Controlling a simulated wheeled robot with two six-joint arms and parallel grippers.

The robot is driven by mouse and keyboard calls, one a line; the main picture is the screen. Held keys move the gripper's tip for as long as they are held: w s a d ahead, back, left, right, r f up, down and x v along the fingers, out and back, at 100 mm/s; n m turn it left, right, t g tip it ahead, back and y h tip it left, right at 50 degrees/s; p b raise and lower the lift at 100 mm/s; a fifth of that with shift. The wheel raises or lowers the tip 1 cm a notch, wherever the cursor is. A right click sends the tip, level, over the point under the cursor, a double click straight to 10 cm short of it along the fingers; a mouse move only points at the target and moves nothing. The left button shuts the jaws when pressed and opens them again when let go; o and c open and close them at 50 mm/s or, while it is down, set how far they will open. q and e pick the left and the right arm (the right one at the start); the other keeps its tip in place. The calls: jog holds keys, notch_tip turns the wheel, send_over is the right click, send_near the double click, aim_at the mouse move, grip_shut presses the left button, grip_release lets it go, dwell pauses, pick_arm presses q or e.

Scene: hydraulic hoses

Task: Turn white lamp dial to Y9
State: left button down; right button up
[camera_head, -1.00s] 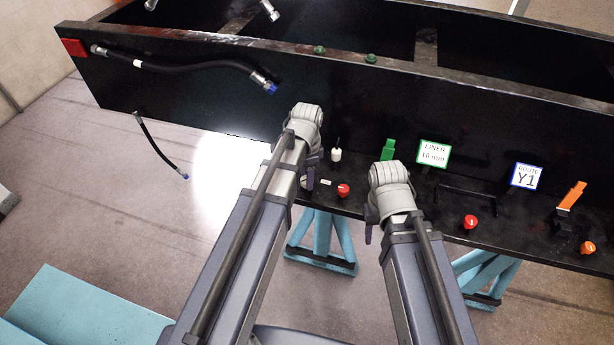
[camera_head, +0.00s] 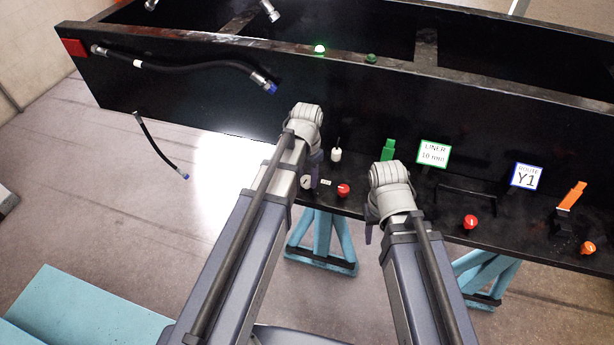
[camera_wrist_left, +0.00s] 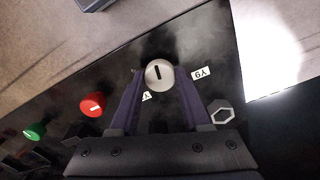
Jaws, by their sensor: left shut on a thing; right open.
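The white lamp dial (camera_wrist_left: 159,74) sits between the fingertips of my left gripper (camera_wrist_left: 160,80), which is shut on it. A short black mark shows on the dial face; which end is the pointer is hard to tell. A Y9 label (camera_wrist_left: 201,73), upside down in the left wrist view, lies just right of the dial. Another label (camera_wrist_left: 147,96) is partly hidden by a finger. In the head view the dial (camera_head: 307,182) shows beside my left arm.
A red knob (camera_head: 344,190) stands right of the dial, and a green knob (camera_wrist_left: 35,131) is farther along. A lit lamp (camera_head: 320,49) and a dark green lamp (camera_head: 371,58) sit on the top rail.

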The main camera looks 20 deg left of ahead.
aim_at(307, 179)
pick_arm(q)
jog(key=shift+n, duration=1.1)
jog(key=shift+c, duration=1.8)
grip_release()
jog(key=shift+r, duration=0.1)
notch_tip(307, 179, up, 8)
jog(key=p, duration=0.8)
jog(key=shift+f, duration=0.2)
